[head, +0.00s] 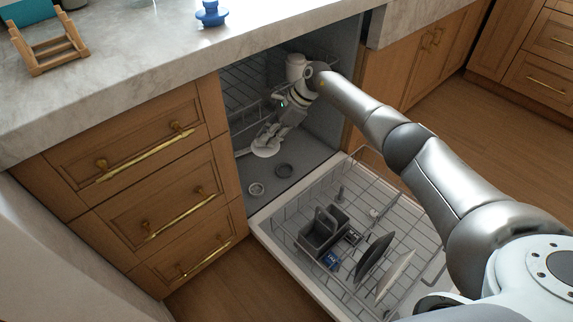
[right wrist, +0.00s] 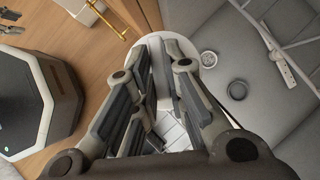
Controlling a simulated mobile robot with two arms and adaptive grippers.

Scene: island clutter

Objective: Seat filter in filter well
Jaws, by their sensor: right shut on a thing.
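My right gripper (head: 272,138) reaches down into the open dishwasher. Its fingers (right wrist: 165,60) are shut on a pale round piece (head: 264,151), whose curved rim also shows behind the fingertips in the right wrist view. The fingers hide much of this piece. A dark ring (head: 284,171) and a smaller light ring (head: 257,189) lie apart on the grey tub floor, below and beside the gripper. Both show in the right wrist view, the dark ring (right wrist: 237,89) and the light ring (right wrist: 208,59). I cannot tell for sure which is the filter and which the well.
The dishwasher door is down, with the lower rack (head: 340,225) pulled out over it, holding a grey basket (head: 322,228) and plates (head: 374,256). An upper rack (head: 248,85) is above the tub floor. Drawers (head: 150,190) stand left; a countertop (head: 130,65) lies above.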

